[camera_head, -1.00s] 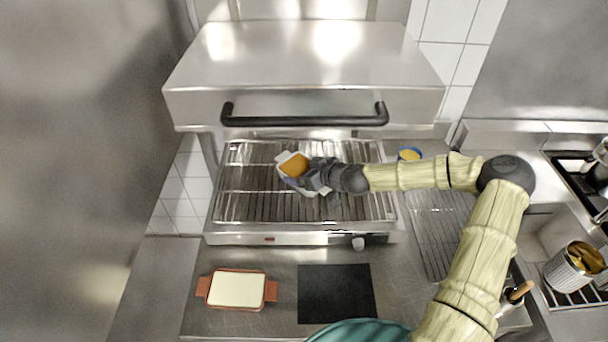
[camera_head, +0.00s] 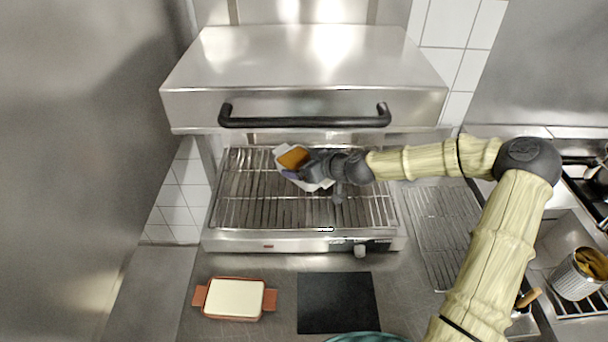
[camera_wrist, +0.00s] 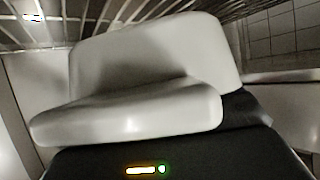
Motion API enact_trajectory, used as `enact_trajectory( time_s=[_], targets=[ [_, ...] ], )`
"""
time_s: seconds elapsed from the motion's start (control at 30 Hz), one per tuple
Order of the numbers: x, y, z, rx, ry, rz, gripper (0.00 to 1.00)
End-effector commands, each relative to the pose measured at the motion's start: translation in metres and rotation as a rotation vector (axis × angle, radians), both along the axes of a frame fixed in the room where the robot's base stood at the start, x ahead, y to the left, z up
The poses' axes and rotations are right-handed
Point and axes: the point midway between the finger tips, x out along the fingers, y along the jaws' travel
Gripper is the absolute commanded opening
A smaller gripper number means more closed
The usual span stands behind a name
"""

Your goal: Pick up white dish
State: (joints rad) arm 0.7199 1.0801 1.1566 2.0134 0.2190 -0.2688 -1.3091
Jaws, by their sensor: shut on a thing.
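The white dish (camera_head: 282,152) with an orange-brown filling (camera_head: 293,158) is at the grill rack in the head view, at my gripper (camera_head: 308,170). My gripper is shut on the dish at its right side. The dish looks slightly tilted; I cannot tell how far it is above the rack. In the wrist view the white dish (camera_wrist: 150,60) fills the middle, close against the dark gripper body (camera_wrist: 160,160). The fingertips are mostly hidden by the dish and the gripper body.
The grill rack (camera_head: 250,200) lies under a steel hood with a black handle (camera_head: 305,121). An orange dish with a white top (camera_head: 235,298) and a black mat (camera_head: 336,302) are on the counter in front. A wire rack (camera_head: 440,235) and a can (camera_head: 577,272) are at right.

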Motion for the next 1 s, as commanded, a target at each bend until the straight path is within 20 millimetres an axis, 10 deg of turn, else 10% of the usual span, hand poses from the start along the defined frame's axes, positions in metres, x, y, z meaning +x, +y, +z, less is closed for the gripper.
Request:
enact_trajectory(
  time_s=[0.13,1.0],
  targets=[
    [0.000,0.000,0.019,-0.004,-0.007,-0.001,0.43],
    [-0.170,-0.003,0.014,0.007,-0.010,-0.007,0.43]
  ],
)
